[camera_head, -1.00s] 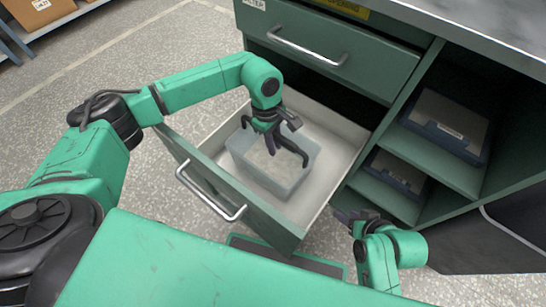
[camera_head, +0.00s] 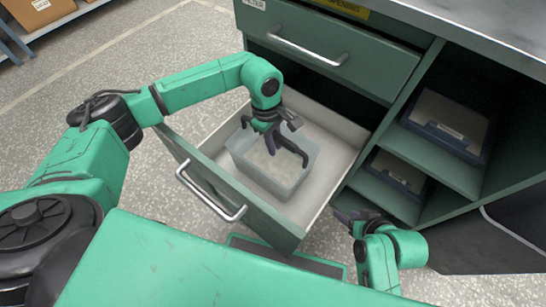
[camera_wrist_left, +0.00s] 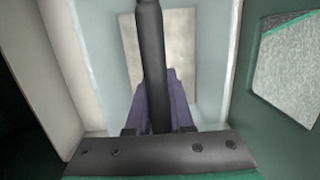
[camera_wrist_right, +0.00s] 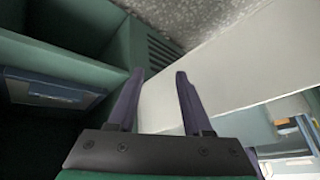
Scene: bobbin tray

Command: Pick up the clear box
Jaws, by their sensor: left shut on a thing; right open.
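The clear box (camera_head: 300,178) is pale and see-through and stands in the open drawer (camera_head: 335,140). A dark bar (camera_wrist_left: 152,60), apparently its handle, runs over the box. My left gripper (camera_head: 270,140) points down over the box, its purple fingers shut around the bar. The left wrist view shows the fingers (camera_wrist_left: 155,105) on both sides of the bar, with box walls around. The finger tips are partly hidden. My right gripper (camera_head: 352,216) is open and empty, low beside the cabinet. Its spread fingers show in the right wrist view (camera_wrist_right: 156,95).
The drawer front (camera_head: 262,222) with its metal handle (camera_head: 212,196) stands between my body and the box. A closed drawer (camera_head: 320,50) is above. Shelves at right hold two dark-blue cases (camera_head: 447,125), (camera_head: 398,172). Speckled floor (camera_head: 120,60) lies free at left.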

